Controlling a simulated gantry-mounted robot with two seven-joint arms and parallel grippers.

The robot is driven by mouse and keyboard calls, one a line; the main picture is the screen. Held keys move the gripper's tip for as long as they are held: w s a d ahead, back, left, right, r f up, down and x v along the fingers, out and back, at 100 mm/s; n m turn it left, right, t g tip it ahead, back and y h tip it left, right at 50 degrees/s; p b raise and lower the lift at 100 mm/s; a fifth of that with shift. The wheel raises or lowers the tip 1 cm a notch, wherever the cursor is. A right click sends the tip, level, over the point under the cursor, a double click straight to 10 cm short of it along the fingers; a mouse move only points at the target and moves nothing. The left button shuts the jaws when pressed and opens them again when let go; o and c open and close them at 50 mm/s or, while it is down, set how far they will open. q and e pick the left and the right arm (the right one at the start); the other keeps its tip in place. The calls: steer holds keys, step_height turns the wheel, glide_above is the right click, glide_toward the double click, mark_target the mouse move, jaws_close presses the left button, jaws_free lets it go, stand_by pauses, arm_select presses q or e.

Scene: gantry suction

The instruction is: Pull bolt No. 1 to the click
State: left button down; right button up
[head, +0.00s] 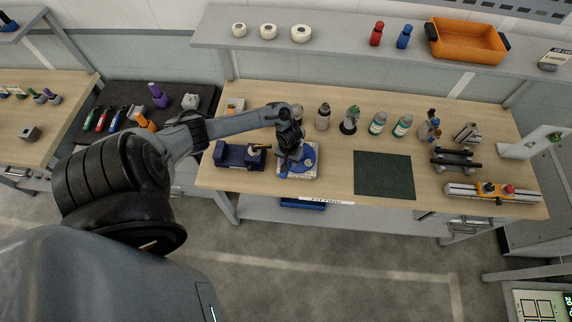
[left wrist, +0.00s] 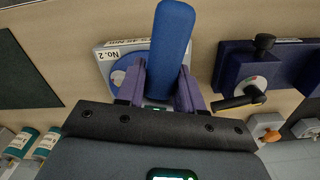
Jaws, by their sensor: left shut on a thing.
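My left gripper (head: 288,158) is over the plate at the middle-left of the workbench. In the left wrist view its two purple fingers (left wrist: 161,75) are shut on a blue handle (left wrist: 173,30), which reaches to the top of that picture. The handle's far end is hidden by the gripper. Below it lies a pale plate (head: 311,171) with a blue round part (head: 309,158); the plate also shows in the left wrist view (left wrist: 104,63), with a "No. 2" label. I cannot make out bolt No. 1. My right gripper is not in view.
A dark blue vise (head: 232,156) stands close left of the plate. A dark green mat (head: 384,188) lies to the right. Bottles (head: 377,123) and other items line the back. A clamp rail (head: 490,192) lies at the right. The mat is bare.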

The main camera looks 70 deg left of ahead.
arm_select(q)
steer(key=shift+a+r, duration=0.15)
steer(key=shift+a, duration=0.15)
steer(key=shift+r+p, duration=0.1)
steer(key=shift+p, duration=0.45)
steer(key=shift+f+b, duration=0.45)
steer(key=shift+f, duration=0.3)
steer(key=shift+f+b, duration=0.55)
steer(key=shift+f, duration=0.85)
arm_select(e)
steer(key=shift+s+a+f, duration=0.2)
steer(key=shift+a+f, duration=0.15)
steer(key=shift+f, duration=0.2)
arm_select(q)
steer(key=shift+p, duration=0.5)
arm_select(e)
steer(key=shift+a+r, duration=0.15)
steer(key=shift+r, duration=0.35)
arm_select(q)
steer(key=shift+f+b, duration=0.45)
steer(key=shift+f, duration=0.3)
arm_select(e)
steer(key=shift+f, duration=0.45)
arm_select(q)
steer(key=shift+f, duration=0.15)
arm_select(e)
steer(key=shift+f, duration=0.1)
